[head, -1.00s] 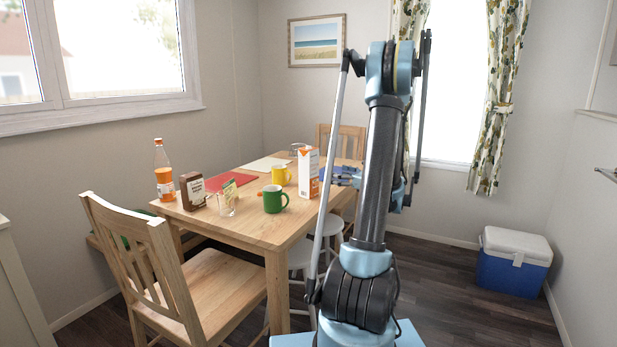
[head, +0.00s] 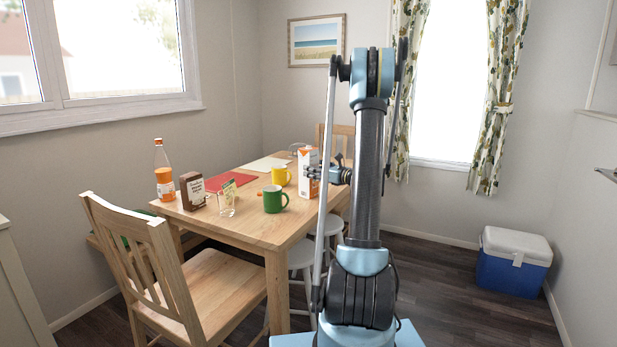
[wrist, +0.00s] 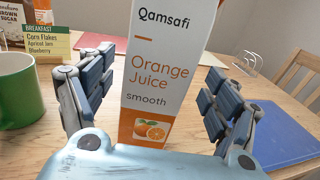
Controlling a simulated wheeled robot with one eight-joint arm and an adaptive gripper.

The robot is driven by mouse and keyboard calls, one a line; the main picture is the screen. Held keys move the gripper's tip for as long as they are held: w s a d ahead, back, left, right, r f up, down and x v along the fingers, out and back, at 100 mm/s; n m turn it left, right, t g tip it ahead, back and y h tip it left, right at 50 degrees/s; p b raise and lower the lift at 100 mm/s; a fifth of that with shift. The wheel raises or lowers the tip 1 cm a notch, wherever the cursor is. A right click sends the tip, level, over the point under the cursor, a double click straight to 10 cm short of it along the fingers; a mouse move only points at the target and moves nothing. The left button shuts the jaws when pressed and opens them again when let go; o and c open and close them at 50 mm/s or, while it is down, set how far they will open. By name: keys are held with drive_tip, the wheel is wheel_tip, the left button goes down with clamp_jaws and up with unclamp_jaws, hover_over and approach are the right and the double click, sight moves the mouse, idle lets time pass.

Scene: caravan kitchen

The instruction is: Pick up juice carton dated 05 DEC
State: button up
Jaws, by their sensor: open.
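The juice carton (head: 307,172) is white and orange and stands upright near the right side of the wooden table (head: 232,243). In the wrist view the carton (wrist: 162,70) reads "Orange Juice smooth". Its top is cut off there and I see no date on the faces in view. My gripper (wrist: 158,85) is open, with a finger on each side of the carton and visible space between pads and carton. In the head view my gripper (head: 328,174) is at the carton's right side, partly hidden by my arm.
A green mug (head: 273,199) stands left of the carton, and a yellow mug (head: 280,175) stands behind it. A blue mat (wrist: 270,135) lies right of the carton.

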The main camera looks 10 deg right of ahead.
drive_tip(key=x, duration=0.3)
drive_tip(key=shift+w+a, duration=0.25)
drive_tip(key=shift+a, duration=0.05)
drive_tip(key=c, duration=1.3)
drive_tip(key=shift+c, duration=0.4)
drive_tip(key=shift+r, duration=0.2)
